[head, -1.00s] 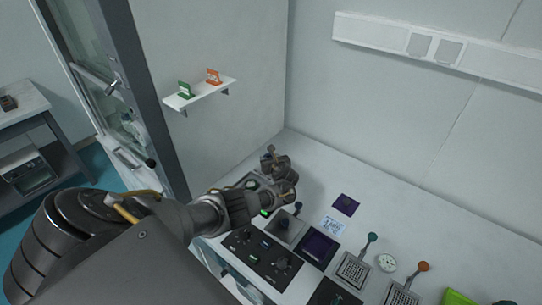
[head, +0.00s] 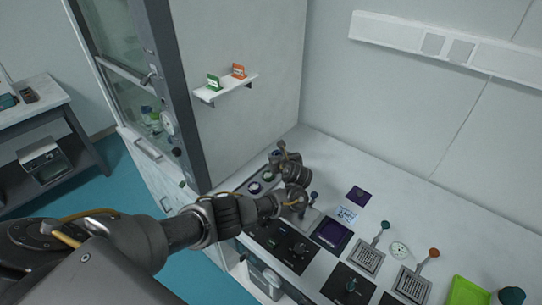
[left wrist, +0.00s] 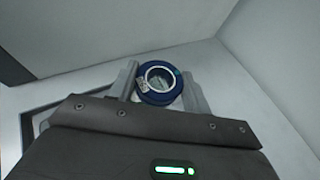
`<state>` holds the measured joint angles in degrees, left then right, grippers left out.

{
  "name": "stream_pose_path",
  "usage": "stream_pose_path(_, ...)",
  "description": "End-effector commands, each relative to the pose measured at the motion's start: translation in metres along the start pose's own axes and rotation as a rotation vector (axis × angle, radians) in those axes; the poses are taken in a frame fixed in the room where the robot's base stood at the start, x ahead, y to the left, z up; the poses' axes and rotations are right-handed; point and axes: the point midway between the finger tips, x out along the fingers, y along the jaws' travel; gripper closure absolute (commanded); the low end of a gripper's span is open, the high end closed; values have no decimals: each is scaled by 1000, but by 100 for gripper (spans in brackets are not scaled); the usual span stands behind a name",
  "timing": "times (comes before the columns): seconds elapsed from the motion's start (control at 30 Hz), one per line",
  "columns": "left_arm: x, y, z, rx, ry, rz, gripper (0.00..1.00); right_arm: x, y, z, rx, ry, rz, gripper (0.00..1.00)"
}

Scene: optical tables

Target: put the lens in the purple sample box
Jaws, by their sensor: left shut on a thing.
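My left gripper (head: 280,156) is above the back left part of the bench, behind and left of the purple sample box. In the left wrist view its two fingers (left wrist: 158,88) are shut on the lens (left wrist: 158,97), a blue ring with a pale inner rim and a small label. The lens cannot be made out in the head view. The purple sample box (head: 332,234) is a dark square box with a purple rim, on the bench right of the gripper. The gripper is apart from it. My right gripper is not in view.
A flat purple square (head: 358,196) and a white-blue card (head: 346,214) lie behind the box. Black panels with knobs (head: 281,242) are left of it. Grey grated plates with a green and an orange knob (head: 368,258) stand right. A wall shelf (head: 225,91) holds two small signs.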

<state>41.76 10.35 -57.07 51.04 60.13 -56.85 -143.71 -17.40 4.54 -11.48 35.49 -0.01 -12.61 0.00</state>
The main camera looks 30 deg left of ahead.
Motion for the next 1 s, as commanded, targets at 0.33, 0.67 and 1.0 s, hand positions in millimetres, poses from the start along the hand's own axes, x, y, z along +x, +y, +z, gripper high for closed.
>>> stream_pose_path(0.33, 0, 2, -7, 0, 1, 5, 78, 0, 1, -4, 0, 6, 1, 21)
stream_pose_path(0.67, -70, -60, -9, 87, -6, -220, 78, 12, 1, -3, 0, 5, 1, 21)
stream_pose_path(1.0, -152, -68, 26, 202, -6, -483, 78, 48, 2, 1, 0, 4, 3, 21)
